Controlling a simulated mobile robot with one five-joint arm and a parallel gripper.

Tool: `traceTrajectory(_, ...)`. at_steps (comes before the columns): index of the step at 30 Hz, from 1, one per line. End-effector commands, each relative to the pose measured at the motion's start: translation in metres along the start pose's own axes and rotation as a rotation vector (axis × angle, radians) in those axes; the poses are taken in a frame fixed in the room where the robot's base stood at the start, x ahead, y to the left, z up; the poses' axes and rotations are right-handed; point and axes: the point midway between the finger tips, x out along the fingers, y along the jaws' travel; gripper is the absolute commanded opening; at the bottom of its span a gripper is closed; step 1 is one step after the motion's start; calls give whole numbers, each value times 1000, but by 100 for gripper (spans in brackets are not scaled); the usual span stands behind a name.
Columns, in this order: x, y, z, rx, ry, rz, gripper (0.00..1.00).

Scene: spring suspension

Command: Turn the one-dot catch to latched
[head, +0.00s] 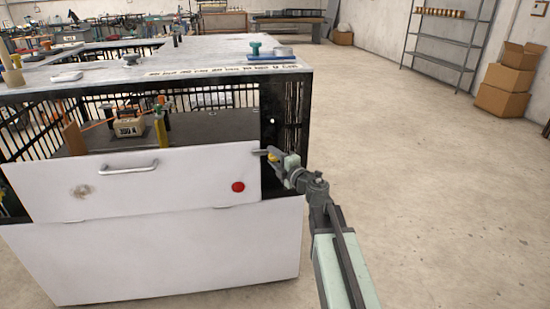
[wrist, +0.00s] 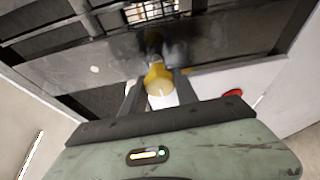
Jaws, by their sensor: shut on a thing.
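The catch (wrist: 157,76) is a yellow knob on the dark corner post of the white-topped cabinet, near the upper right end of the white front panel (head: 150,180). It also shows as a small yellow patch in the head view (head: 272,158). A single white dot (wrist: 95,69) is on the dark post and shows in the head view too. My gripper (wrist: 158,88) has a dark finger on each side of the yellow knob and is shut on it. The fingers partly hide the catch, and I cannot tell its turned position.
A red round button (head: 238,187) and a metal handle (head: 129,167) are on the front panel. A box marked 300 A (head: 131,127) and a yellow cylinder (head: 160,129) stand behind it. A green knob (head: 255,48) is on the top.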

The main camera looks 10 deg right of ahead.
Motion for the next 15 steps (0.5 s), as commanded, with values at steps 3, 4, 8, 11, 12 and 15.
traceTrajectory(3, 2, 2, 2, 2, -7, 2, 57)
traceTrajectory(4, 2, 2, 1, 2, -6, 2, 57)
traceTrajectory(8, 3, 1, -2, 2, -2, 2, 57)
traceTrajectory(11, 3, 1, -3, 2, 0, 2, 57)
traceTrajectory(12, 2, 1, -3, 2, 0, 2, 57)
traceTrajectory(15, -4, 1, -3, 2, 0, 2, 57)
